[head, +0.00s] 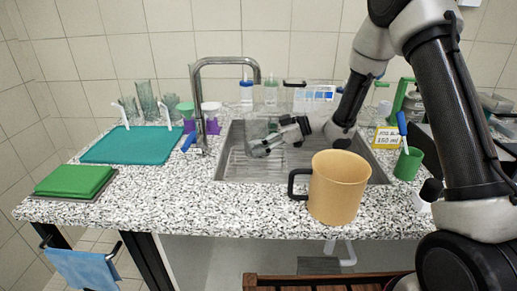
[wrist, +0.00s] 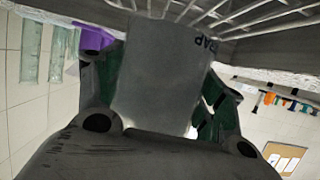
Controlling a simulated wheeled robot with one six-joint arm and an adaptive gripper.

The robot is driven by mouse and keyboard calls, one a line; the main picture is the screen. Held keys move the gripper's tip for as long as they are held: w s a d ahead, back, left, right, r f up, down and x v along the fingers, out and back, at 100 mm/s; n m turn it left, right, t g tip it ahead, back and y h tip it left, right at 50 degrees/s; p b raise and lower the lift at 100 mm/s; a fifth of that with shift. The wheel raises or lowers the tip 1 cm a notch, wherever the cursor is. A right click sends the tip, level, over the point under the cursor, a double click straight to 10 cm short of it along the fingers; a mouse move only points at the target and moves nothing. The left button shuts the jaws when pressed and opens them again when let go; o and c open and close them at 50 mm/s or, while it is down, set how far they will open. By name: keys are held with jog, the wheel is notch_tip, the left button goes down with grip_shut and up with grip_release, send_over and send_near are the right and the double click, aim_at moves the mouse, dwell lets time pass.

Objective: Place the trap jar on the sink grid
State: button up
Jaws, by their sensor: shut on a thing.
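The trap jar (wrist: 160,70) is a grey, see-through-looking jar with dark letters, partly readable as "RAP", on its side. In the wrist view it fills the space between the fingers of my gripper (wrist: 155,95), which is shut on it. In the head view my gripper (head: 260,148) reaches from the right, low inside the sink; the jar is hard to make out there. The sink grid (head: 238,166) is a wire rack on the sink floor. Its wires (wrist: 240,14) show close beyond the jar in the wrist view. I cannot tell whether jar and grid touch.
A large tan mug (head: 338,187) stands at the sink's front edge. The faucet (head: 197,100) rises at its left. A green cup (head: 407,163) and a yellow "150 ml" sign (head: 387,138) stand right.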

jog(key=shift+f, duration=1.5)
jog(key=shift+f, duration=0.1)
jog(key=o, duration=1.3)
jog(key=v, duration=1.2)
jog(key=shift+r, duration=0.2)
